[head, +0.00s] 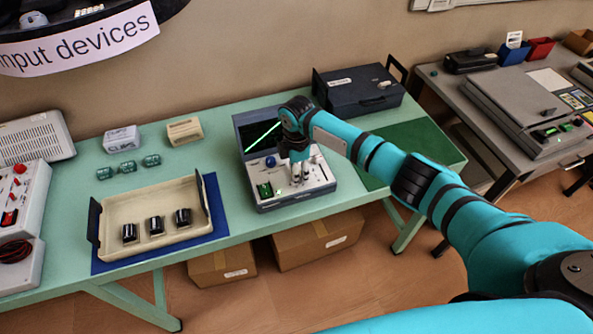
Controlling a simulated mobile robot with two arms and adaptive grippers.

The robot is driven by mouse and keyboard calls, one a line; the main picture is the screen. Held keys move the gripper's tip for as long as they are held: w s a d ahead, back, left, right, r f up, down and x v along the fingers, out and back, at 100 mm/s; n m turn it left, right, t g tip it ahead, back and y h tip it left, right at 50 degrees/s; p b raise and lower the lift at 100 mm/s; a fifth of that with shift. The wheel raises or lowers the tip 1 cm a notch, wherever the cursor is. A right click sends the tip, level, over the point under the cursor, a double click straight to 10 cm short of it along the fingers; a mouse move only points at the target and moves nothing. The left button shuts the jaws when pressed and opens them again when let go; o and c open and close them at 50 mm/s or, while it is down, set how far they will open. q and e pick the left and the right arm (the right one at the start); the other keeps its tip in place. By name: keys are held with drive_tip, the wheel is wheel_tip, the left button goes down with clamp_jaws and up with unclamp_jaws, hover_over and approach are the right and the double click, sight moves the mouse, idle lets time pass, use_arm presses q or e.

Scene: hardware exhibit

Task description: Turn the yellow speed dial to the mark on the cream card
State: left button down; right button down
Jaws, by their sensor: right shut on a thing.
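A grey device (321,193) with an upright dark screen (258,135) crossed by a green line stands on the green table. My left gripper is out of view.
A cream tray (133,208) with several black cylinders sits on a blue mat at the left. A dark case (357,88) stands behind the device. A dark green mat (420,140) is clear at the right. Cardboard boxes (318,241) lie under the table.

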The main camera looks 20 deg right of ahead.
idle(0.3)
drive_tip(key=c, duration=1)
unclamp_jaws()
drive_tip(key=shift+r, duration=0.1)
wheel_tip(320, 180, up, 12)
